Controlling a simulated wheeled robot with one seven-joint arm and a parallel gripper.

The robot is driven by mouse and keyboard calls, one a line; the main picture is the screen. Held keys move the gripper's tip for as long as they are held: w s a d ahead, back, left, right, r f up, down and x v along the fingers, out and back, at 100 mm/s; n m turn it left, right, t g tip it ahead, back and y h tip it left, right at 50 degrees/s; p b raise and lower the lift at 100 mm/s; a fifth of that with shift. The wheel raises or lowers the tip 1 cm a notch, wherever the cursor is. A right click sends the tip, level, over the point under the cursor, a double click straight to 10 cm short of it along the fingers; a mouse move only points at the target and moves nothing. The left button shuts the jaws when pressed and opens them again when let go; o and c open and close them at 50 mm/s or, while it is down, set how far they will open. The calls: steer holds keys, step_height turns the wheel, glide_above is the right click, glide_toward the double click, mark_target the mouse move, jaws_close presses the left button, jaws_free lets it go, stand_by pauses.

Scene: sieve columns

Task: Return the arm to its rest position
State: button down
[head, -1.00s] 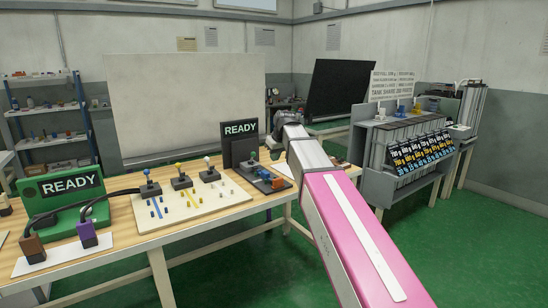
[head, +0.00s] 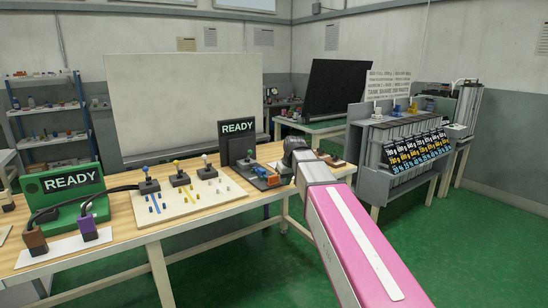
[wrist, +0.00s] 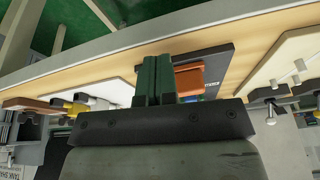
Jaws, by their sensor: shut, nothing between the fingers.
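My pink and grey arm reaches from the lower right of the head view toward the workbench (head: 120,258). Its dark end lies near the bench's right part, and the fingers cannot be made out there. In the wrist view my gripper (wrist: 155,62) shows two dark green fingers pressed together with nothing between them. An orange block (wrist: 189,80) on a dark base (wrist: 218,62) appears just beyond the fingers; whether they touch cannot be told.
The bench holds a green READY unit (head: 72,181), a cream board (head: 196,207) with joysticks, and a dark READY stand (head: 238,142). A grey cabinet (head: 373,158) with labelled columns stands to the right. Green floor (head: 230,270) is clear in front of the bench.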

steer(key=s+d+f+m+g, duration=0.1)
steer(key=s+d+f, duration=0.3)
steer(key=s+f, duration=0.3)
steer(key=s+d+f+m+g+h, duration=0.1)
steer(key=s+d+f+m, duration=0.1)
steer(key=s+d+f, duration=0.3)
steer(key=s+d+f+m+g, duration=0.1)
steer(key=s+d+f, duration=0.4)
steer(key=s+f, duration=0.5)
step_height(320, 180, down, 4)
steer(key=shift+s+f+m+h, duration=0.15)
steer(key=shift+m+h, duration=0.25)
steer(key=shift+m, duration=0.2)
